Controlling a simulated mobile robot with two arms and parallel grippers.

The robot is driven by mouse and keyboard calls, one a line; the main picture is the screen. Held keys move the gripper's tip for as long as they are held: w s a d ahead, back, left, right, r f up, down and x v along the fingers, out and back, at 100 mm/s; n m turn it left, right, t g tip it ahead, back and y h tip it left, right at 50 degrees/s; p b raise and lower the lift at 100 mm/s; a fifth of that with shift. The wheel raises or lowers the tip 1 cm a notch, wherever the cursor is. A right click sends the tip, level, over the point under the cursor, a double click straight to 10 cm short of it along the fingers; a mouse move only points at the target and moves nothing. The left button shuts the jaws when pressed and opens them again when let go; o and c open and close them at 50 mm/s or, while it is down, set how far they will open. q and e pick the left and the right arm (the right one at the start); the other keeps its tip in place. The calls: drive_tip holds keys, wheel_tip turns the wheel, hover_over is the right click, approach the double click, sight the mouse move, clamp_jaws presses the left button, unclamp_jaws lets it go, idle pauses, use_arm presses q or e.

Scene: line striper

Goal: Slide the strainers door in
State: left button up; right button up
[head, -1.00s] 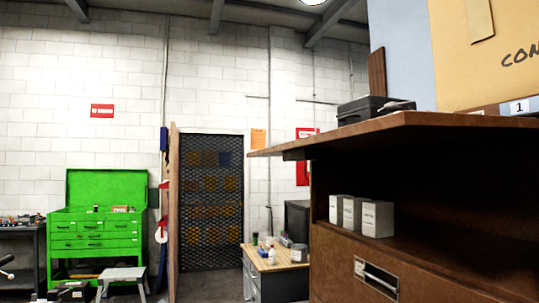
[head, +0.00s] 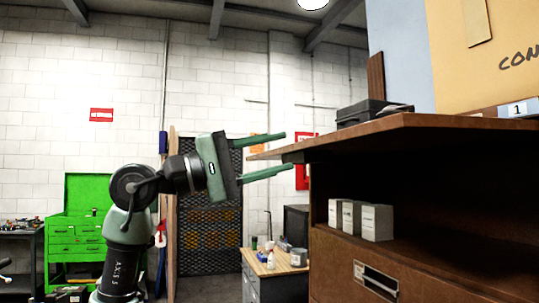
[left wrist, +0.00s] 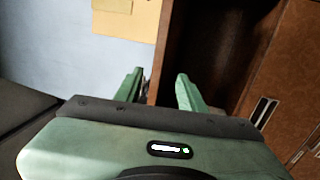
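The strainers door, as I take it, is the brown panel (head: 365,134) that stands out level from the top of the cabinet's open compartment in the head view. Its near-left corner points at my left gripper (head: 288,152). That gripper is open, one finger above the line of the panel's edge and one below; I cannot tell whether either touches it. In the left wrist view, the open fingers (left wrist: 158,92) show with the brown cabinet beyond them. Several small pale boxes (head: 376,222) stand in the compartment. My right gripper is not in view.
A brown drawer front (head: 335,262) with a metal label holder is below the compartment. A black case (head: 362,110) lies above the panel. A tan board (head: 490,60) is behind. A wooden-topped bench (head: 272,263) and a green tool chest (head: 75,240) stand farther back.

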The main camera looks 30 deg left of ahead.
sight(317, 144)
use_arm(q)
drive_tip(key=p+x, duration=0.4)
drive_tip(key=x, duration=0.4)
drive_tip(key=shift+w+d+r, duration=0.1)
drive_tip(key=shift+w+d, duration=0.3)
clamp_jaws()
